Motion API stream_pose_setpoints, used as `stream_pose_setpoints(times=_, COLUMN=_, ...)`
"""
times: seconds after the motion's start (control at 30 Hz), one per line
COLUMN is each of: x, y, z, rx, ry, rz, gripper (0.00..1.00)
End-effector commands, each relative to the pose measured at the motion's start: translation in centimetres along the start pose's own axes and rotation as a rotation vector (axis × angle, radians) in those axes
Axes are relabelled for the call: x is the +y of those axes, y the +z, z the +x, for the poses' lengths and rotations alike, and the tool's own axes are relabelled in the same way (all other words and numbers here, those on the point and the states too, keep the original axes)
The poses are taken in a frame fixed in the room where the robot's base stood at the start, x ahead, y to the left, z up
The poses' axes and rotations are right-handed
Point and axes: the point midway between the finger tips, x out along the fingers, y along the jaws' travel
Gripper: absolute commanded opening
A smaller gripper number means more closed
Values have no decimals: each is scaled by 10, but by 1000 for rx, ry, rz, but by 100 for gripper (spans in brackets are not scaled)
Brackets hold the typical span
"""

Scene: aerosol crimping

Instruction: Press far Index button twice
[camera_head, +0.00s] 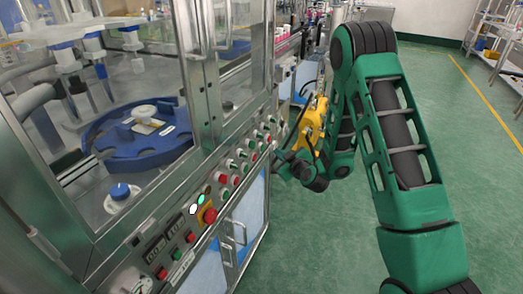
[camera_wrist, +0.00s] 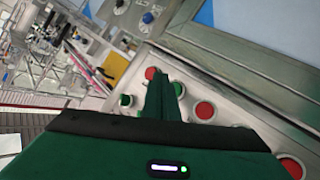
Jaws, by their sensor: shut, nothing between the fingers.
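The control panel (camera_head: 232,172) runs along the front of the machine and carries rows of red and green buttons. No label is readable, so I cannot tell which is the far Index button. My gripper (camera_head: 280,160) is at the far part of the panel, with its fingertips small and unclear in the head view. In the wrist view my gripper (camera_wrist: 161,80) is shut and empty, its fingers pointing in among the buttons. A red button (camera_wrist: 150,73) lies by the fingertips and a green button (camera_wrist: 179,89) just to their right. I cannot tell whether the fingers touch either.
Another red button (camera_wrist: 204,110) and a green button (camera_wrist: 126,101) flank the fingers. A large red knob (camera_head: 209,215) sits on the nearer panel. Glass doors (camera_head: 222,70) rise behind the panel. A yellow machine (camera_head: 312,122) stands beyond my arm. Green floor (camera_head: 460,130) is open at right.

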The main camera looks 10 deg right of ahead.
Motion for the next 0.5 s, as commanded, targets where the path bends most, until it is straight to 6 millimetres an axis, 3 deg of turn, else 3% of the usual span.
stream_pose_setpoints(times=0.5, x=10, y=9, z=-13, rx=0, ry=1, rz=1, gripper=0)
